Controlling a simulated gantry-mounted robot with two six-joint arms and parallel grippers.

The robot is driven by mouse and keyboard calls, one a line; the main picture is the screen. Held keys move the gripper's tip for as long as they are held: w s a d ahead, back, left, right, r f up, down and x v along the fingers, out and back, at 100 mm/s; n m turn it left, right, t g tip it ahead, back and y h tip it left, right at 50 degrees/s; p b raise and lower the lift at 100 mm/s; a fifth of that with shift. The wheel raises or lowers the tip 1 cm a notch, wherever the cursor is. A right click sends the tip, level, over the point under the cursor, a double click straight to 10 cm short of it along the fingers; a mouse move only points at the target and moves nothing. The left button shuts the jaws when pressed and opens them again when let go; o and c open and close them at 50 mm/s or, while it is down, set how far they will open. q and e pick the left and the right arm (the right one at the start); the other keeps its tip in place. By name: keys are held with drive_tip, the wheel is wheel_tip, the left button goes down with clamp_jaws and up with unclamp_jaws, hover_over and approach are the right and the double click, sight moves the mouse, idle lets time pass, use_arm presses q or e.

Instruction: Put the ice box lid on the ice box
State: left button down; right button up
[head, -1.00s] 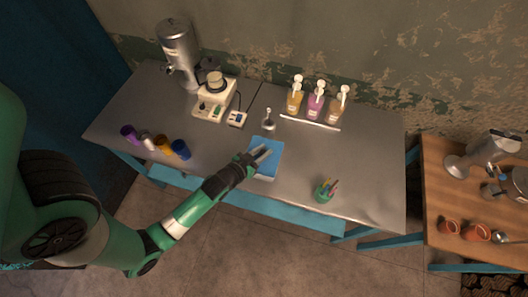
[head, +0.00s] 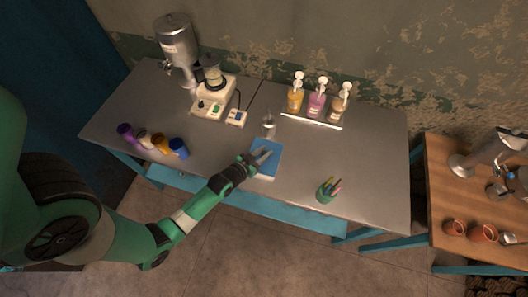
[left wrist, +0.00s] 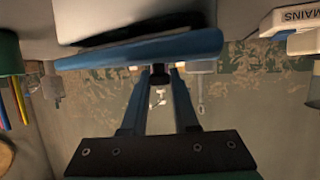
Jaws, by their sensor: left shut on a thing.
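The flat blue lid (head: 271,165) is at the front middle of the grey table in the head view. My left gripper (head: 263,156) reaches over it from the left. In the left wrist view, the gripper's fingers (left wrist: 158,76) are shut on a small dark knob of the lid (left wrist: 105,56). A pale box with a dark opening or shadow (left wrist: 85,22) shows just beyond the lid; it looks like the ice box. In the head view the lid hides most of it. I cannot tell whether lid and box touch. My right gripper is not in view.
A white appliance (head: 212,104) and a metal urn (head: 175,44) stand behind. Pump bottles (head: 317,101) stand at the back right, and a green pen cup (head: 325,190) at the front right. Bare table lies right of the lid.

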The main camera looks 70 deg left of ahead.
use_arm(q)
drive_tip(key=shift+f+b, duration=0.3)
drive_tip(key=shift+f, duration=0.1)
drive_tip(key=c, duration=0.7)
unclamp_jaws()
drive_tip(key=shift+r, duration=0.25)
drive_tip(key=shift+s+d+r+p, duration=0.3)
drive_tip(key=shift+s+r+p, duration=0.2)
drive_tip(key=shift+r+p, duration=0.3)
drive_tip(key=p+v, duration=0.1)
drive_tip(key=v, duration=0.9)
drive_tip(key=shift+s+d, duration=0.25)
drive_tip(key=shift+s, duration=0.05)
